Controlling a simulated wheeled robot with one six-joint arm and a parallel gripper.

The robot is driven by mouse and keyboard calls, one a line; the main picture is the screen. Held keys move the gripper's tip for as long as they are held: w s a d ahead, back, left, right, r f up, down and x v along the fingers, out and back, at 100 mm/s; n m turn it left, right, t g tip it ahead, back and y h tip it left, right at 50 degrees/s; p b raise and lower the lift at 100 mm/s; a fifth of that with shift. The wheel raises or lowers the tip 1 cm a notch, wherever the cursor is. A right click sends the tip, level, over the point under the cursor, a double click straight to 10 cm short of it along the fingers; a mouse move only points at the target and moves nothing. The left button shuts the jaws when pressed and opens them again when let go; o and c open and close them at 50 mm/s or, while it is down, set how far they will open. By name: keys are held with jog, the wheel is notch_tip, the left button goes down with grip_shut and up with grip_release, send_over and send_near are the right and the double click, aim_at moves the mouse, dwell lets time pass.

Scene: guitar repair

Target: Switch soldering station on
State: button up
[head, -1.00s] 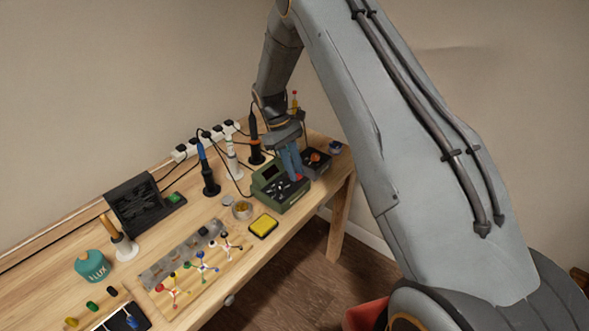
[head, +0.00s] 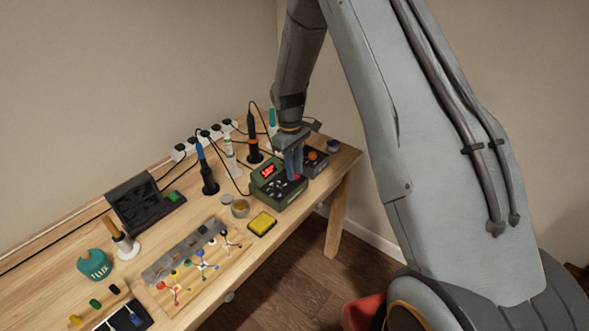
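The soldering station is a green box (head: 279,194) near the right end of the bench, and its small display (head: 268,171) glows red. A red switch (head: 297,178) shows on the right of its top. My gripper (head: 294,174) points down with its blue fingers close together, apparently shut and empty. The fingertips are at the red switch and partly hide it; I cannot tell whether they still touch it.
A dark box with an orange knob (head: 313,155) stands just right of the station. Soldering irons in holders (head: 209,184) and a power strip (head: 205,138) stand behind and left. A yellow sponge (head: 262,223) and a small round tin (head: 240,209) lie close in front.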

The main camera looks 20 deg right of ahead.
jog(key=shift+o, duration=1.4)
jog(key=shift+r, duration=0.15)
jog(key=r, duration=0.2)
jog(key=r+b, duration=0.1)
jog(key=r, duration=0.1)
jog(key=r+b, duration=0.1)
jog(key=r, duration=0.1)
jog(key=shift+w+a+r, duration=0.2)
jog(key=shift+w, duration=0.1)
jog(key=shift+r, duration=0.55)
jog(key=s+r+m+t, duration=0.1)
jog(key=s+r+m, duration=0.2)
jog(key=s, duration=1)
jog(key=s+r+m+t, duration=0.1)
jog(key=s+r+m, duration=0.2)
jog(key=s, duration=1)
jog(key=shift+d+r+m+y, duration=0.15)
jog(key=shift+r+m+y, duration=0.15)
jog(key=shift+m, duration=0.3)
